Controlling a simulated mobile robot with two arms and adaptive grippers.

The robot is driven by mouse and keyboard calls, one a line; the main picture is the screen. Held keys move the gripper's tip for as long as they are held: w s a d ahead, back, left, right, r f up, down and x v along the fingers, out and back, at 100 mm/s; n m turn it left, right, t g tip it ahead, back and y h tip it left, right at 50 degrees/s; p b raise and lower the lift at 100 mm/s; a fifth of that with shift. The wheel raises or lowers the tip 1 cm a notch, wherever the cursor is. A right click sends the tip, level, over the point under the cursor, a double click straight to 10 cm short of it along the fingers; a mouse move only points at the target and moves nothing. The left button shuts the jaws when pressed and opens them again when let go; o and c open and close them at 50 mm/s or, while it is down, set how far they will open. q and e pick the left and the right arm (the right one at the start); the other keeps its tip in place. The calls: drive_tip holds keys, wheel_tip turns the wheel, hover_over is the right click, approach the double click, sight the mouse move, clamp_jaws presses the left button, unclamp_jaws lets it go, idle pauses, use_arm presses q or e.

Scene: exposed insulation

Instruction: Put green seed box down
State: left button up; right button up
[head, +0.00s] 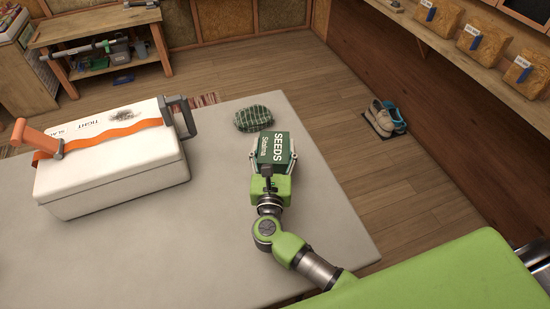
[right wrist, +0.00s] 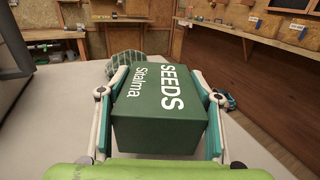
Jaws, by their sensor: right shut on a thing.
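The green seed box (head: 274,148), lettered "SEEDS", is over the right part of the grey table (head: 230,240) in the head view. My right gripper (head: 274,158) is shut on it, with one finger on each side. In the right wrist view the box (right wrist: 160,118) fills the space between the fingers of the right gripper (right wrist: 162,105). I cannot tell whether the underside of the box touches the table. My left gripper is not in view.
A dark green checked cloth-like item (head: 253,118) lies just beyond the box. A white cooler (head: 110,160) with an orange strap stands on the left of the table. Bare tabletop lies between the cooler and my right arm. Shoes (head: 384,117) are by the right wall.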

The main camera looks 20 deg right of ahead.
drive_tip(key=shift+w+d+f+b, duration=0.1)
drive_tip(key=shift+d+f+b, duration=0.05)
drive_tip(key=shift+f+b, duration=0.7)
drive_tip(key=shift+w+d+f+b, duration=0.1)
drive_tip(key=shift+f+b, duration=0.4)
drive_tip(key=shift+f, duration=0.5)
drive_tip(key=shift+f, duration=0.1)
drive_tip(key=o, duration=1.3)
drive_tip(key=shift+c, duration=0.2)
drive_tip(key=shift+r, duration=0.2)
drive_tip(key=v, duration=0.7)
drive_tip(key=shift+s+a+f, duration=0.1)
drive_tip(key=shift+s+f, duration=0.05)
drive_tip(key=shift+s, duration=0.15)
